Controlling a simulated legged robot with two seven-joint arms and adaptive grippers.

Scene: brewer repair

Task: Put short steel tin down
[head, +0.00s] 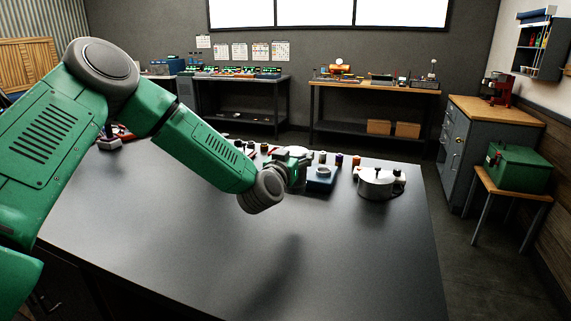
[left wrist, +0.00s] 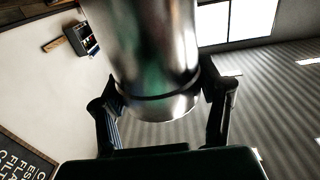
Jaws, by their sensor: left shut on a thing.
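The short steel tin (left wrist: 152,45) is a shiny metal cylinder that fills the upper middle of the left wrist view. A dark band runs around it near its rounded end. My left gripper (left wrist: 162,86) is shut on it, with one dark finger on each side. In the head view my left gripper (head: 297,167) is over the far part of the dark table (head: 190,255). There the tin is too small and too covered by the gripper to make out clearly. My right gripper is out of view.
Several small coloured jars (head: 340,159) line the table's far edge. The table's middle and front are clear.

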